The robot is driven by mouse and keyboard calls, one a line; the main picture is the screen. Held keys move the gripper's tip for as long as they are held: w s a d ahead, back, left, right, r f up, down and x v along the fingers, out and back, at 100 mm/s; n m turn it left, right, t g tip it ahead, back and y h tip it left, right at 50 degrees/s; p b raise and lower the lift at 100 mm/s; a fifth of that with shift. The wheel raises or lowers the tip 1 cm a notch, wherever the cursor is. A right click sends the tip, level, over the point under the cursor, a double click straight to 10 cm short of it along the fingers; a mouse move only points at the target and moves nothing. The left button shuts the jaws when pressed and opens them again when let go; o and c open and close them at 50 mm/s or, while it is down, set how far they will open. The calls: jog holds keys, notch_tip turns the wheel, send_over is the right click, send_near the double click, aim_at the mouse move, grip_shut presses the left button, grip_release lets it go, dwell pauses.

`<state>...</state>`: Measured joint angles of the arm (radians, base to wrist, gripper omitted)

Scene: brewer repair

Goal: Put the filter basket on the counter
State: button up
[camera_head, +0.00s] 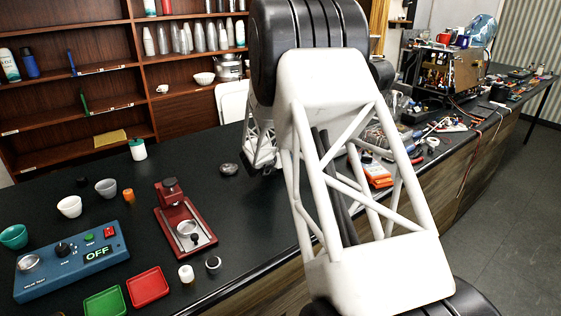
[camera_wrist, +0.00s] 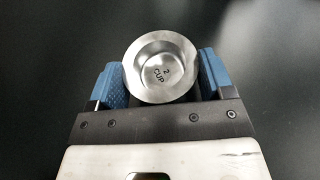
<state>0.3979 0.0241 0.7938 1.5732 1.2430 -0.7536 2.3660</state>
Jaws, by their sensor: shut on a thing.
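A red device (camera_head: 185,218), blue tester (camera_head: 72,260) and small cups (camera_head: 69,207) stand further left. Orange boxes (camera_head: 377,174) and tools are on the right. Counter around the basket looks clear.

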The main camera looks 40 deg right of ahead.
jog(key=shift+f, duration=0.7)
jog(key=shift+f, duration=0.1)
jog(key=o, duration=0.9)
jog(key=shift+a+r, duration=0.15)
jog(key=shift+r, duration=0.05)
jog(key=shift+v, duration=5.85)
